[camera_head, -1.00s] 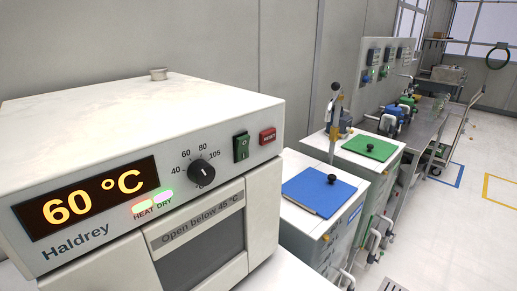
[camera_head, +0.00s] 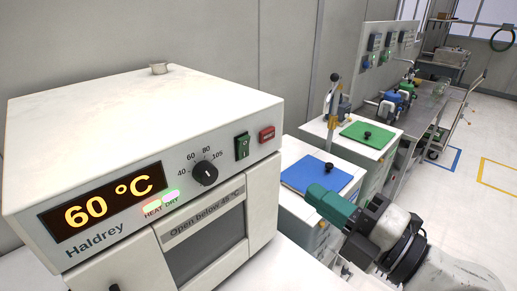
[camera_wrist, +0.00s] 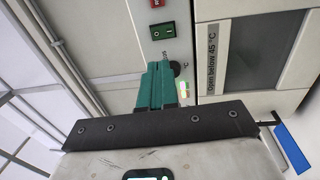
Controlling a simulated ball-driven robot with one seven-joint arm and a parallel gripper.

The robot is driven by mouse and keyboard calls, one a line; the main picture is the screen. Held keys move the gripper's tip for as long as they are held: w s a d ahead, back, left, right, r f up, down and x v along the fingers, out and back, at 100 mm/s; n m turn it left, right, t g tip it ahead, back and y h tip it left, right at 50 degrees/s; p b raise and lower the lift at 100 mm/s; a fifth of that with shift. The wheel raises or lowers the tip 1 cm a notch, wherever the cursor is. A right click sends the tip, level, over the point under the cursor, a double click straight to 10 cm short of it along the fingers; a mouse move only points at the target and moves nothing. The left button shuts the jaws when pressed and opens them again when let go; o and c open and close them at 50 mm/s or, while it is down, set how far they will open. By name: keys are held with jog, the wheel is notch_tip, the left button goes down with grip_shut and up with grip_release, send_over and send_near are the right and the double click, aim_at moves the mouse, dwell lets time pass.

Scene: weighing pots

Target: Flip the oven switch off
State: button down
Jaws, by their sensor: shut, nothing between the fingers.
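The oven (camera_head: 130,115) is a white Haldrey unit on the left in the head view. Its display (camera_head: 100,204) reads 60 °C, and the HEAT and DRY lamps glow. The green oven switch (camera_head: 242,146) sits on the front panel, left of a red RESET button (camera_head: 267,134). The switch also shows near the top of the wrist view (camera_wrist: 163,31). My gripper (camera_head: 316,190) is shut and empty, right of the oven front and apart from it. In the wrist view its green fingers (camera_wrist: 157,64) point toward the panel, below the switch and over part of the dial.
The black dial (camera_head: 204,173) is left of the switch. The oven door (camera_head: 205,243) below reads "Open below 45 °C". Cabinets with a blue lid (camera_head: 300,174) and a green lid (camera_head: 366,134) stand behind my gripper. Open floor (camera_head: 455,200) lies at the right.

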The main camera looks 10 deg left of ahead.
jog(key=shift+a+r, duration=0.1)
jog(key=shift+r, duration=0.15)
jog(key=shift+a, duration=0.1)
jog(key=p, duration=0.6)
send_near(245, 144)
jog(key=x, duration=0.6)
jog(key=shift+r, duration=0.1)
jog(key=shift+w+a, duration=0.25)
jog(key=shift+a, duration=0.05)
